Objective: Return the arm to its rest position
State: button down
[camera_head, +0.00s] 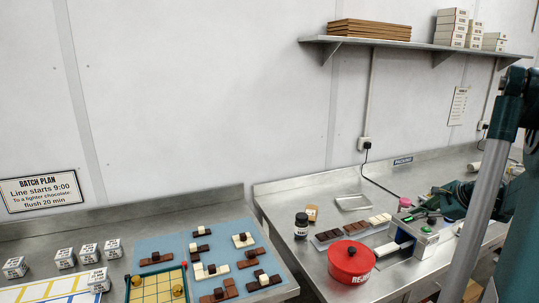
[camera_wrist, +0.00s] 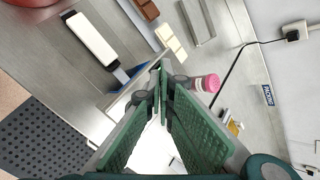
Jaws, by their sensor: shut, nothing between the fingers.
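My gripper (camera_wrist: 160,78) fills the lower middle of the wrist view, its two green fingers meeting at the tips with nothing between them. It hangs above the right-hand steel bench. In the head view, my dark green arm (camera_head: 520,220) comes in from the right edge and reaches over that bench, partly hiding what stands behind it. In the wrist view, a pink-capped jar (camera_wrist: 207,83) shows just right of the fingertips.
On the right bench are a red tub (camera_head: 351,263), a dark jar (camera_head: 301,225) and a tray of chocolate pieces (camera_head: 355,231). The left bench holds a blue mat (camera_head: 170,245) with chocolates and several small white boxes (camera_head: 88,253). A loaded wall shelf (camera_head: 400,43) hangs above.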

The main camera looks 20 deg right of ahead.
jog(key=w+a+r+n+g, duration=0.15)
jog(key=a+n, duration=0.35)
jog(key=a, duration=1.3)
jog(key=w+a+r+n+g, duration=0.1)
jog(key=w+a+r+n, duration=0.35)
jog(key=a, duration=1.35)
jog(key=s+a+f+n, duration=0.3)
jog(key=s+a+n, duration=0.5)
jog(key=a, duration=0.6)
jog(key=s+a+f+n, duration=0.4)
jog(key=s+a+n, duration=0.4)
jog(key=s+a, duration=0.3)
jog(key=a+t, duration=0.1)
jog(key=a, duration=0.2)
jog(key=shift+s+a+f+b, duration=0.15)
jog(key=shift+s+b, duration=0.2)
